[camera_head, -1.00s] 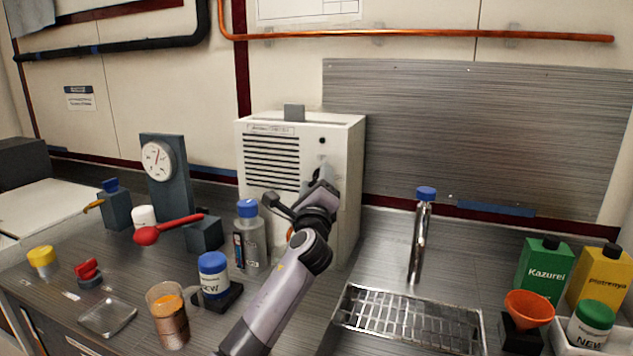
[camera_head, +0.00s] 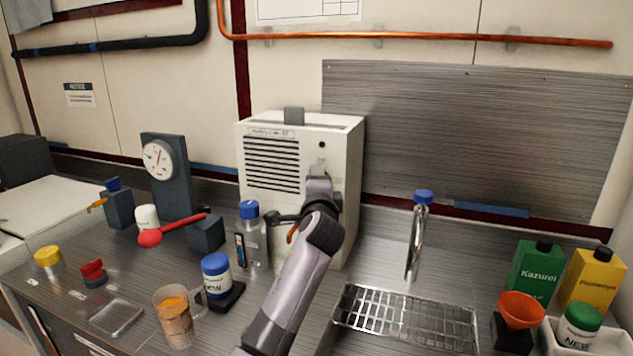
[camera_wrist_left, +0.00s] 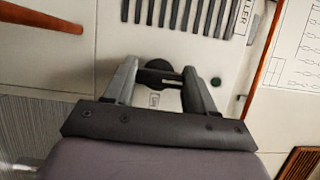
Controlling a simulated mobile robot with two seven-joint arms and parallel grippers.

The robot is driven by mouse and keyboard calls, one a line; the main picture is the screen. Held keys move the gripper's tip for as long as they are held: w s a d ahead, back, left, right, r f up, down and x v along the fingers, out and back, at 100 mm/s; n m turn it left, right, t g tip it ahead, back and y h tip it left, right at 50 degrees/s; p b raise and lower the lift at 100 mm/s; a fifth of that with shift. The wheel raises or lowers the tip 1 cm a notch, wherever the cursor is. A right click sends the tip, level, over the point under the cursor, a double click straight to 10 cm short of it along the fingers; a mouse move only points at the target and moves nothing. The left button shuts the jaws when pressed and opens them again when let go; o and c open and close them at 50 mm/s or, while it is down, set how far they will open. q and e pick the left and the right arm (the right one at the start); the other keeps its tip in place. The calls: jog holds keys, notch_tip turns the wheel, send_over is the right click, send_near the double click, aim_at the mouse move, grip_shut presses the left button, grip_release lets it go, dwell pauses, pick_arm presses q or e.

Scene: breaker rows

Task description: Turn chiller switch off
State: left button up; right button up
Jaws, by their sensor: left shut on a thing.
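The chiller (camera_head: 345,150) is a white box with dark vent slots, standing at the back of the counter. Its front carries a small dark round dot (camera_head: 322,144), which looks green in the left wrist view (camera_wrist_left: 215,81). My left gripper (camera_head: 319,176) is at the chiller's front, below that dot. In the left wrist view, its two fingers (camera_wrist_left: 160,76) stand on either side of the black switch knob (camera_wrist_left: 158,66) and are shut on it. The gripper hides the knob in the head view. My right gripper is not in view.
A clear bottle with a blue cap (camera_head: 250,235) stands close left of my arm. A blue-lidded jar (camera_head: 216,275) and a beaker of orange liquid (camera_head: 174,317) are nearer.

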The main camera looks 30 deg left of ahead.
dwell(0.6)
pick_arm(q)
jog(key=o, duration=1)
jog(key=shift+o, duration=0.2)
jog(key=v, duration=0.7)
jog(key=shift+b, duration=0.4)
jog(key=shift+d, duration=0.1)
jog(key=shift+s+f, duration=0.1)
jog(key=shift+s, duration=0.05)
